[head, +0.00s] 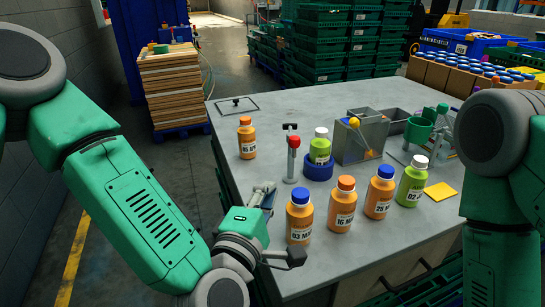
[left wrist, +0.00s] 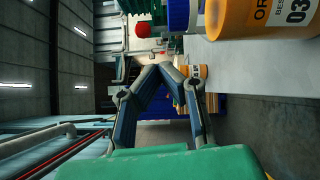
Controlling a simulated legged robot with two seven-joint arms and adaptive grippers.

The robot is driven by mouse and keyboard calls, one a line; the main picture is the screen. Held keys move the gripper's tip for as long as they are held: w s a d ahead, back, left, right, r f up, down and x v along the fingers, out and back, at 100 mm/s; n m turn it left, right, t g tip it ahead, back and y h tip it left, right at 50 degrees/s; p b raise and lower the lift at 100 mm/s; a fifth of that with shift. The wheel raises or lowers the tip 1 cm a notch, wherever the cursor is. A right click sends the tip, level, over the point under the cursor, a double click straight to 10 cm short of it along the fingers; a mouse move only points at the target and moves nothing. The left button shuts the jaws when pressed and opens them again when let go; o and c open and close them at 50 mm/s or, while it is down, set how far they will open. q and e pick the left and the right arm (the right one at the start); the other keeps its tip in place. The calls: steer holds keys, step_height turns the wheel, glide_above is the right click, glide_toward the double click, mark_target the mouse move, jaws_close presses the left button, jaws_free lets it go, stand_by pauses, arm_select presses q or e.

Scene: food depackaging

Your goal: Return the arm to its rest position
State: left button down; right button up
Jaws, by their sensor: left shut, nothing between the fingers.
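My left arm (head: 135,205) comes in from the left, bent, with its green forearm reaching the table's left edge. My left gripper (head: 266,192) is at the front left of the grey table (head: 225,113), left of the orange bottle 03 with a blue cap (head: 299,220). Its fingers meet at the tips in the left wrist view (left wrist: 160,68), shut and empty. Bottle 03 also shows close by in the left wrist view (left wrist: 262,18). My right arm (head: 490,140) stands at the right edge; its gripper is out of view.
Beside bottle 03 stand two orange bottles (head: 342,207) (head: 379,194) and a green bottle (head: 411,184).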

arm_select(q)
steer(key=s+a+f+m+g, duration=0.3)
steer(key=s+a+f, duration=0.1)
steer(key=f, duration=0.4)
steer(key=s+a+f+m+g, duration=0.3)
steer(key=a+f+m, duration=0.1)
steer(key=f, duration=0.4)
steer(key=s+a+f+m+g, duration=0.3)
steer(key=s+a+f, duration=0.1)
steer(key=f, duration=0.4)
steer(key=s+a+f+m+g+y, duration=0.2)
steer(key=s+a+f+m+g, duration=0.1)
steer(key=s+a, duration=0.4)
steer(key=s+a+f+m+g+y+b, duration=0.1)
steer(key=s+a+f+m+g+y, duration=0.2)
steer(key=s+a, duration=0.5)
step_height(320, 180, down, 3)
steer(key=shift+s+a+r+m+g+y, duration=0.15)
steer(key=shift+s+m+g+y, duration=0.2)
steer(key=shift+g, duration=0.55)
arm_select(e)
steer(key=shift+a+f, duration=0.5)
steer(key=shift+a, duration=0.05)
arm_select(q)
steer(key=shift+w+a, duration=0.15)
steer(key=shift+a, duration=0.25)
arm_select(e)
steer(key=shift+a+r, duration=0.1)
steer(key=shift+a, duration=0.3)
